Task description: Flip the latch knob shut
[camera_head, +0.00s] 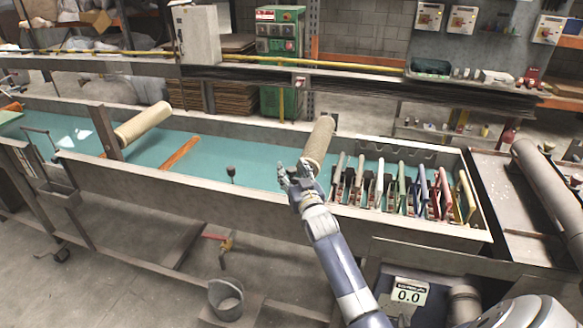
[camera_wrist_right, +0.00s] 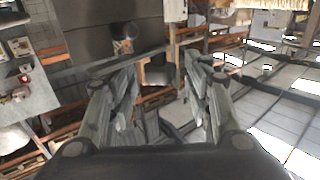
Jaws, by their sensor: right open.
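A small dark knob (camera_head: 231,171) on a short stem stands roughly upright at the front wall of the long trough. It is most likely the latch knob. My right gripper (camera_head: 297,174) is above the trough's front edge, to the right of the knob and clearly apart from it. In the right wrist view the gripper's fingers (camera_wrist_right: 155,85) are spread, with nothing held between them. I cannot make out the knob in that view. My left gripper is not in view.
The trough (camera_head: 170,183) has a teal floor. A beige roll (camera_head: 319,142) lies just behind my right gripper. Several coloured upright plates (camera_head: 422,187) stand in the trough to the right. A wooden bar (camera_head: 180,152) and another roll (camera_head: 143,124) lie left. A bucket (camera_head: 226,297) stands below.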

